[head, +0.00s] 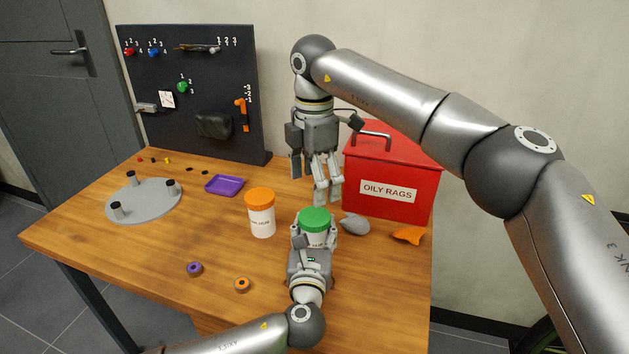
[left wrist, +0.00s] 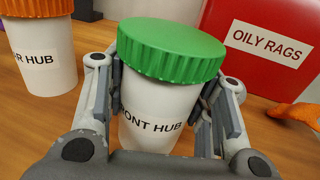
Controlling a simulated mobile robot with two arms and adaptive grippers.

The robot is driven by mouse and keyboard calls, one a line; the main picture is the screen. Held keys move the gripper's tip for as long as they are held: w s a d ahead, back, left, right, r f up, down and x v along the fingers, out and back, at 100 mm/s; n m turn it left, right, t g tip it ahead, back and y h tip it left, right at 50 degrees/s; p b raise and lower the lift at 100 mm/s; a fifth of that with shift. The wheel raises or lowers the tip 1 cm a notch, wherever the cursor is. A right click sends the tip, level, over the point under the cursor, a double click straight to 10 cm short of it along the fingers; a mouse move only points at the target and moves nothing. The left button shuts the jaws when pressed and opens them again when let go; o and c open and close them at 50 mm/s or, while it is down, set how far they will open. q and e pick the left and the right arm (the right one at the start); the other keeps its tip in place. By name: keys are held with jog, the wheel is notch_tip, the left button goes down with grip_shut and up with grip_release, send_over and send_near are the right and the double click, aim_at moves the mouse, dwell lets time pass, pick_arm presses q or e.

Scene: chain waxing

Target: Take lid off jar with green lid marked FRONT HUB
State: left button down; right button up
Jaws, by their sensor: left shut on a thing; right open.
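The white jar (left wrist: 152,112) has a green ribbed lid (head: 315,219) on top, and its label reads "ONT HUB" where it shows in the left wrist view. The lid (left wrist: 172,48) covers the jar's mouth and looks slightly tilted in that view. My left gripper (head: 314,240) is shut on the jar's body, with a finger on each side below the lid. My right gripper (head: 327,192) is open and empty, pointing down above and just behind the green lid. The jar's lower part is partly hidden by my left gripper.
A white jar with an orange lid (head: 260,196) stands to the left. A red OILY RAGS box (head: 392,180) stands behind right. A grey rag (head: 355,223) and an orange rag (head: 408,235) lie near it. A purple tray (head: 224,185) and grey round stand (head: 146,203) are farther left.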

aim_at(315, 216)
notch_tip(315, 216, down, 8)
jog(key=shift+r, duration=0.15)
dwell(0.4)
